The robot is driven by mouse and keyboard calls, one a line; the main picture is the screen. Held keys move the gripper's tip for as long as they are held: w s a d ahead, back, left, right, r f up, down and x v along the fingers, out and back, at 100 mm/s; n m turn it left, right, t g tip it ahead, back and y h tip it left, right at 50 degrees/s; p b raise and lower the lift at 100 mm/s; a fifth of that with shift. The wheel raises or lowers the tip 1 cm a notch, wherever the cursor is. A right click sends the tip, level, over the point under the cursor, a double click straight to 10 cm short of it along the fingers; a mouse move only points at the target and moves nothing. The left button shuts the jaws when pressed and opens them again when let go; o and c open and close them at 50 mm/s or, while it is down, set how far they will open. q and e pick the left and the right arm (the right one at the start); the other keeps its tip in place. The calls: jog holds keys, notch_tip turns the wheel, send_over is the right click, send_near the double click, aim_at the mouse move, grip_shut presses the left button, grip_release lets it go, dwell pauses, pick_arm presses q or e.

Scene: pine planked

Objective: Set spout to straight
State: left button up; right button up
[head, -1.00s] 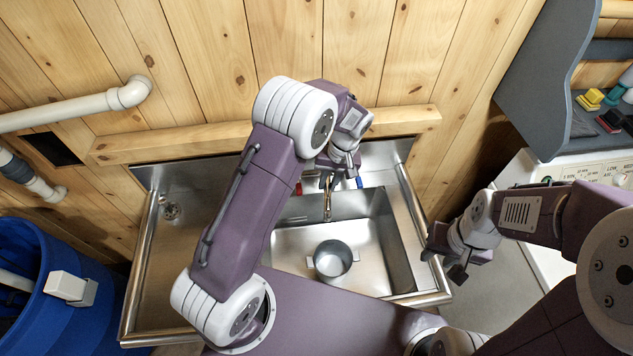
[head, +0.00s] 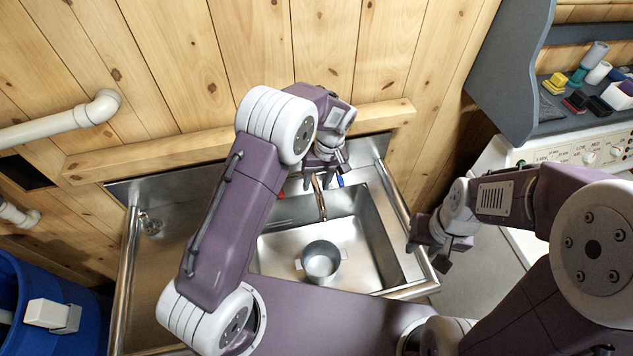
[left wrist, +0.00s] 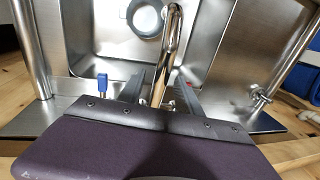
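The metal tap spout (head: 320,199) reaches out over the sink basin, close to straight out from the wall. It stands between a red handle (head: 281,192) and a blue handle (head: 340,181). My left gripper (head: 326,172) is at the tap, pointing down. In the left wrist view the spout (left wrist: 172,38) rises between my two spread fingers (left wrist: 162,90), with visible space beside it; contact cannot be told. The blue handle (left wrist: 102,82) is left of the fingers there. My right gripper (head: 430,253) hangs empty beside the sink's right edge, its fingers apart.
A grey pot (head: 321,261) sits in the basin (head: 374,238). A wooden ledge (head: 215,146) runs behind the sink. A blue bin (head: 30,300) is at the left, and a white appliance (head: 545,150) with a shelf (head: 505,80) above is at the right.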

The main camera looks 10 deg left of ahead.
pick_arm(q)
jog(key=shift+w+d+r+b, duration=0.1)
jog(key=shift+r+b, duration=0.25)
jog(key=shift+r, duration=0.05)
notch_tip(320, 180, up, 8)
jog(key=d+b, duration=0.1)
jog(key=shift+w+d+b, duration=0.2)
jog(key=shift+w+b, duration=0.05)
jog(key=shift+b, duration=0.15)
